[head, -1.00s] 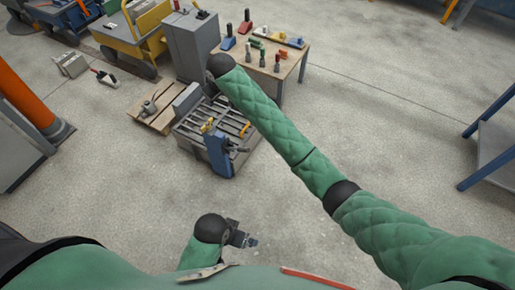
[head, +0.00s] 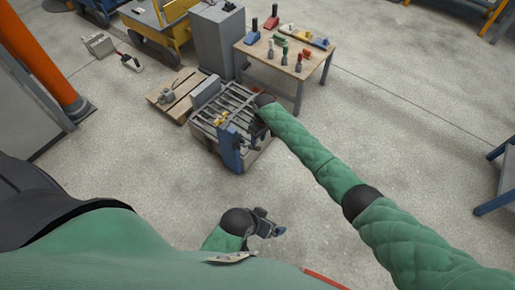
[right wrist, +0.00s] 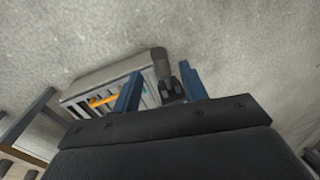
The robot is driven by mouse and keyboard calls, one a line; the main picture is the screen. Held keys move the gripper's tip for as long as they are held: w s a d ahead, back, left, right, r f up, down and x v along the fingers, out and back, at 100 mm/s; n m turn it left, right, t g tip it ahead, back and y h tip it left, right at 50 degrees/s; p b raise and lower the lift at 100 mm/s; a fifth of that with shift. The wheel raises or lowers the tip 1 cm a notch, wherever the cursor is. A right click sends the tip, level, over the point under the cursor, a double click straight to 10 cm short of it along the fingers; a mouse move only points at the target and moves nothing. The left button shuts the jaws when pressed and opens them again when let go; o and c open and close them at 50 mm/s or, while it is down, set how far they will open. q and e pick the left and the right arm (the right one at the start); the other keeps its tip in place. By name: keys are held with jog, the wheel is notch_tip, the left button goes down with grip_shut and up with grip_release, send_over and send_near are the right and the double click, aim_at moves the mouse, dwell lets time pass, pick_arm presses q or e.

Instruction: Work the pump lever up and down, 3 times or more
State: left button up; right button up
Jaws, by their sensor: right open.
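An orange bar, perhaps the lever, shows in the right wrist view (right wrist: 103,100), left of the fingers.
The slatted mould (head: 207,113) sits on the floor, with yellow parts (head: 221,118) on it. A wooden pallet (head: 182,108) lies left of it. A grey cabinet (head: 218,42) and a wooden table (head: 316,62) with tools stand behind. The floor in front is clear.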

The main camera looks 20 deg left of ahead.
aim_at(257, 148)
jog(key=f, duration=0.4)
jog(key=s+f, duration=0.1)
jog(key=f, duration=0.1)
jog(key=shift+a+f, duration=0.2)
jog(key=shift+a, duration=0.05)
grip_shut()
